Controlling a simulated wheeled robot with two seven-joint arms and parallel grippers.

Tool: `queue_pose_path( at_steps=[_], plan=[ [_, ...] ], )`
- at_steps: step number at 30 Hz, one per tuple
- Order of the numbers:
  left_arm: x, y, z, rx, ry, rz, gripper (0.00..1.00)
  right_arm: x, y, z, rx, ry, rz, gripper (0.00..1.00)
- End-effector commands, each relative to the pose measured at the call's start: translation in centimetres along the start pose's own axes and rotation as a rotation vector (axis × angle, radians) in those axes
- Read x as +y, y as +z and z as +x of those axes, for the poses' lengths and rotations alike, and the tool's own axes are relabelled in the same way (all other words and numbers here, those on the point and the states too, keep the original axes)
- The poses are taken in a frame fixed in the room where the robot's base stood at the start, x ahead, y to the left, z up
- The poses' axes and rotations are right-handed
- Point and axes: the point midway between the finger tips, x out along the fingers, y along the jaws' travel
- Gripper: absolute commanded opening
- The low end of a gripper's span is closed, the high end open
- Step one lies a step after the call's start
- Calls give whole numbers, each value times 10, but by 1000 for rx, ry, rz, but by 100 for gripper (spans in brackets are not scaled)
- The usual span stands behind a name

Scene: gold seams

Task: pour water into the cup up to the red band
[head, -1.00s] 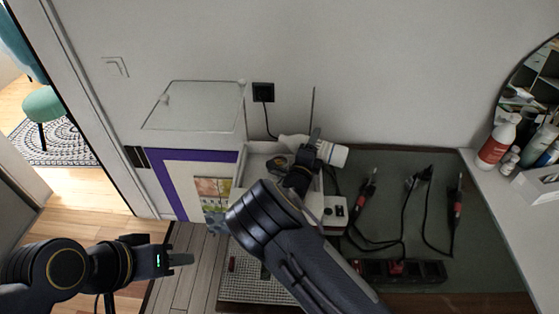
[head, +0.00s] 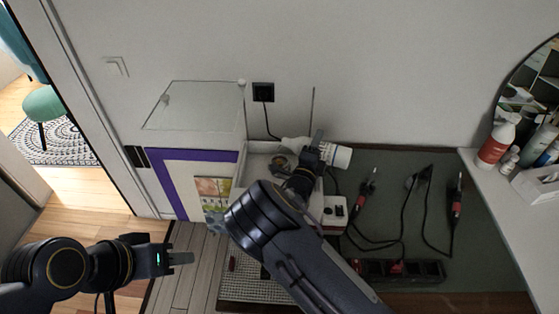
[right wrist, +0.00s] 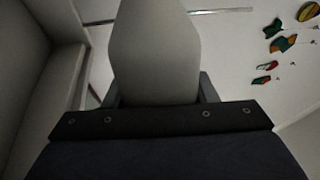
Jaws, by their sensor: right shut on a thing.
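My right gripper (head: 313,150) is shut on a white bottle-like vessel (head: 340,157), held nearly level over the white stand by the wall. Its narrow end points left and its broad end points right; small dark marks show on the broad end. The held vessel (right wrist: 155,50) fills the middle of the right wrist view, pale and smooth between the fingers. A small dark, brownish round thing (head: 279,162) below and left of the narrow end may be the cup. No red band or water can be made out. My left gripper (head: 181,258) is at the lower left, apart from everything; its jaw gap is not clear.
A green-grey mat (head: 400,215) with several red-handled cabled tools lies to the right. A black power strip (head: 400,271) lies at its front. A white box with black knobs (head: 335,211) is beside my right forearm. Bottles (head: 497,140) stand far right by the mirror.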

Motion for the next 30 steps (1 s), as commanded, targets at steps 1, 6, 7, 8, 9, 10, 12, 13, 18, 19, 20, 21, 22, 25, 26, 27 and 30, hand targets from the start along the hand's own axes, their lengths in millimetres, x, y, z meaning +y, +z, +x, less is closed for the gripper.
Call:
queue_pose_path(
  at_steps=[1, 6, 7, 8, 9, 10, 12, 13, 18, 19, 20, 21, 22, 25, 26, 27, 30],
  plan=[
    [0, 0, 0, 0, 0, 0, 36, -1, -2, 0, 1, -1, -2, 23],
    [0, 0, 0, 0, 0, 0, 36, -1, -4, 0, 0, -2, -2, 23],
    [0, 0, 0, 0, 0, 0, 36, -1, -6, 1, 1, -2, -3, 23],
    [0, 0, 0, 0, 0, 0, 36, -1, -5, 0, 0, -2, -3, 23],
    [0, 0, 0, 0, 0, 0, 36, -1, -6, 1, 0, -2, -4, 23],
    [0, 0, 0, 0, 0, 0, 36, 0, -8, 2, 1, -1, -5, 23],
    [0, 0, 0, 0, 0, 0, 36, 0, -8, 2, 0, -1, -5, 23],
    [0, 0, 0, 0, 0, 0, 36, 0, -10, 2, 1, -1, -6, 23],
    [0, 0, -1, 0, 0, 0, 36, 0, -12, 3, 0, -1, -8, 23],
    [0, 0, -1, 0, 0, 0, 36, 0, -14, 4, 1, -1, -10, 23],
    [0, 0, -1, 0, 0, 0, 36, 0, -13, 3, -1, -1, -9, 23],
    [0, 0, -1, 0, 0, 0, 36, 0, -14, 4, -1, -1, -10, 23],
    [0, 0, -1, 0, 0, 0, 36, 0, -16, 4, 0, -1, -12, 23],
    [0, 0, -1, 0, 0, 0, 36, 0, -17, 4, 0, -2, -11, 23],
    [0, 0, -1, 0, 0, 0, 36, 0, -16, 4, -1, -2, -11, 23],
    [0, -1, -1, 0, 0, 0, 36, 0, -17, 4, -1, -2, -12, 23],
    [0, 0, -1, 0, 0, 0, 36, 0, -17, 4, -1, -2, -12, 23]
  ],
)
